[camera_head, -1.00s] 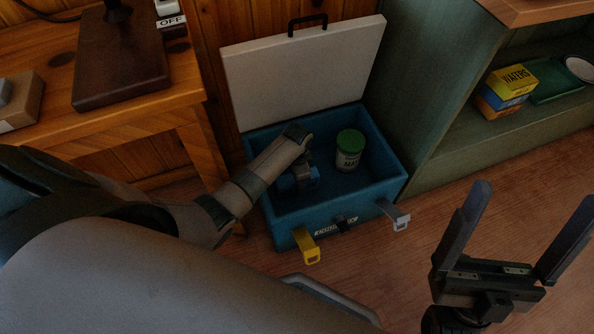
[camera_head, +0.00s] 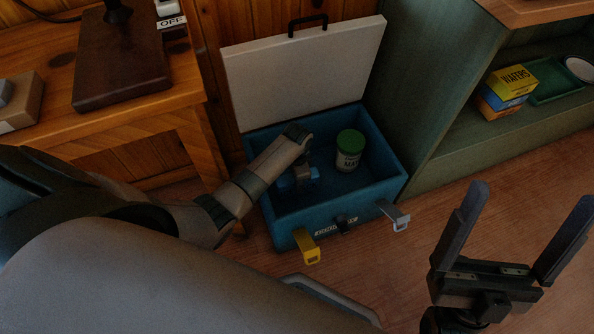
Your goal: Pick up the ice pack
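An open blue cooler box (camera_head: 376,196) stands on the floor with its white lid (camera_head: 305,75) raised. My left arm reaches over its left wall, and my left gripper (camera_head: 304,178) points down inside, mostly hidden by the wrist. A small blue object (camera_head: 286,184), which looks like the ice pack, shows on both sides of that gripper, low in the box. I cannot see whether the fingers are closed on it. My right gripper (camera_head: 515,235) is open and empty above the floor at the right.
A white jar with a green lid (camera_head: 349,150) stands inside the box, right of my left gripper. A yellow latch (camera_head: 307,246) and a grey latch (camera_head: 395,216) hang at its front. A wooden table (camera_head: 150,112) is at left, and a green shelf (camera_head: 465,135) at right.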

